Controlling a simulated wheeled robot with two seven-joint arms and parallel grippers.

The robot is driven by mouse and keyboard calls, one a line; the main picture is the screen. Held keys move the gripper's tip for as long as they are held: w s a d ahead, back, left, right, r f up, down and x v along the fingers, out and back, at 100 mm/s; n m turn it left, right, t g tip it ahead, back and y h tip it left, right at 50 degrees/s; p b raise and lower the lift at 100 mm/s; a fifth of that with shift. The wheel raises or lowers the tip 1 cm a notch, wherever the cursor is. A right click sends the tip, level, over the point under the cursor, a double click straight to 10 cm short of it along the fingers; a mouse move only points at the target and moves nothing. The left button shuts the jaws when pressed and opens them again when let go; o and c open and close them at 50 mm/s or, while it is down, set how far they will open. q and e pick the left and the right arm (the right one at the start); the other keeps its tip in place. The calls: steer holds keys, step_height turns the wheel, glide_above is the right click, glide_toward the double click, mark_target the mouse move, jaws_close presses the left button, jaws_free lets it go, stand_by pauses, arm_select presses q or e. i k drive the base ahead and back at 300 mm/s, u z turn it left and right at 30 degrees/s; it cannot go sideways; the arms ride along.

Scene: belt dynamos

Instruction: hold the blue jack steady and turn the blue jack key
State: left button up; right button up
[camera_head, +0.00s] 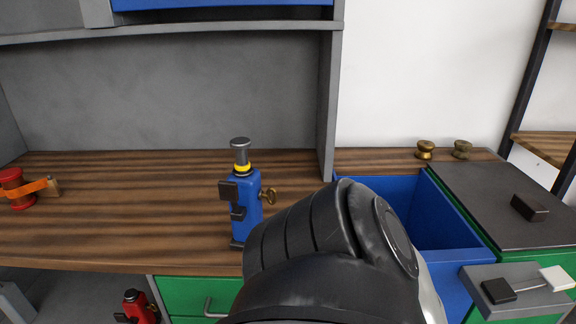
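The blue jack (246,205) stands upright on the wooden bench, left of the picture's middle. It has a grey round-topped post, a yellow ring and dark blocks on its left side. The brass-coloured blue jack key (269,195) sticks out from its right side. A large dark link of one of my arms fills the lower middle, overlapping the jack's lower right edge in the picture. Neither of my grippers can be made out, and no gripper is seen on the jack or key.
An orange-and-red item (14,190) lies at the bench's left end. A red jack (138,307) stands below. Two brass knobs (425,150) (462,149) sit at the back right. An open blue bin (455,218) and a grey slab (515,288) are at right.

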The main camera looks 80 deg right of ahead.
mark_target(260, 194)
steer(key=k, duration=0.7)
steer(key=z, duration=0.85)
